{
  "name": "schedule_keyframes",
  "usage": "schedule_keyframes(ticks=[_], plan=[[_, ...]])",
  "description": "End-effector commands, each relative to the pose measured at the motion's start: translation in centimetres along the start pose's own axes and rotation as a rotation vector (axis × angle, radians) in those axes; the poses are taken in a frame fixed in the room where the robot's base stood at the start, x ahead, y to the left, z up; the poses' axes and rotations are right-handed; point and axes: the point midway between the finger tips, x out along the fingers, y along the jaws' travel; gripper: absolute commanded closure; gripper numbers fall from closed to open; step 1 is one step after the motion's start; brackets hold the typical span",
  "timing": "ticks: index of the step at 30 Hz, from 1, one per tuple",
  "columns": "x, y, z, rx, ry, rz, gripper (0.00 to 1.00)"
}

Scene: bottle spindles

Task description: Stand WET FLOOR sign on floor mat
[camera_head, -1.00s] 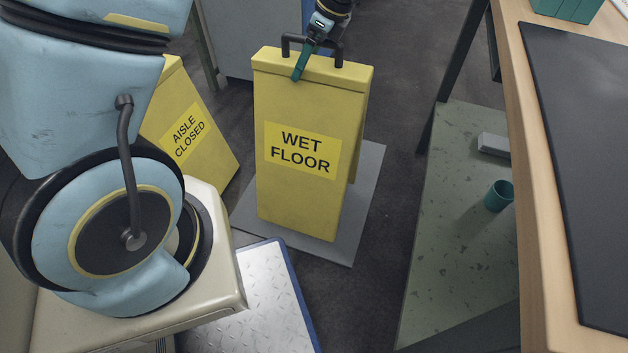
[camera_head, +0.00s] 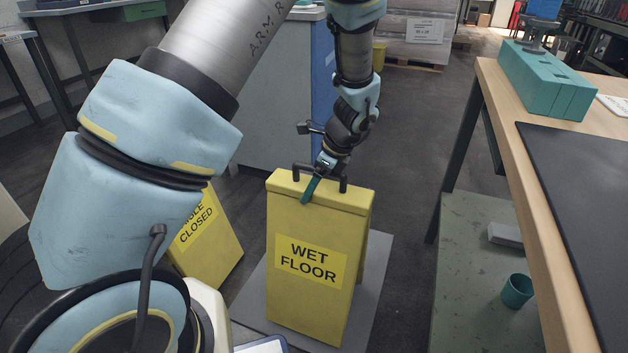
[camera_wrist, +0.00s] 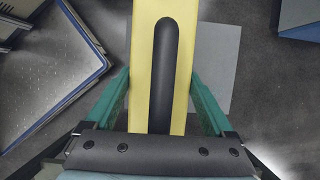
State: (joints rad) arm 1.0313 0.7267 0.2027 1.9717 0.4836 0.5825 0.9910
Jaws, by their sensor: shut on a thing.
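The yellow WET FLOOR sign (camera_head: 308,270) stands upright in the middle of the head view, with a black handle (camera_head: 300,170) on top. It is over the grey floor mat (camera_head: 374,270), which shows around its foot. Whether its bottom edge rests fully on the mat I cannot tell. My gripper (camera_head: 312,188) reaches down from above and is shut on the sign's top. In the wrist view, the teal fingers of my gripper (camera_wrist: 160,100) lie on either side of the yellow top (camera_wrist: 143,60), and grey mat (camera_wrist: 215,65) shows to its right.
A yellow AISLE CLOSED sign (camera_head: 212,250) stands close to the left. A wooden-topped bench (camera_head: 508,135) is on the right, with a low green shelf (camera_head: 465,270) carrying a teal cup (camera_head: 517,291). A grey and blue cabinet (camera_head: 275,95) stands behind.

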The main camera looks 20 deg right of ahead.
Motion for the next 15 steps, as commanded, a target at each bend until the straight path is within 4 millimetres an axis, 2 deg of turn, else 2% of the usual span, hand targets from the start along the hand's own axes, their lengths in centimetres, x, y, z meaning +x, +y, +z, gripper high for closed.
schedule_keyframes(ticks=[3,6,15], plan=[[1.6,0.0,-0.7,0.001,-0.002,0.000,1.00],[2.3,-0.1,-1.0,0.000,-0.001,0.000,1.00],[2.4,-0.1,-1.0,-0.001,-0.001,-0.002,1.00]])
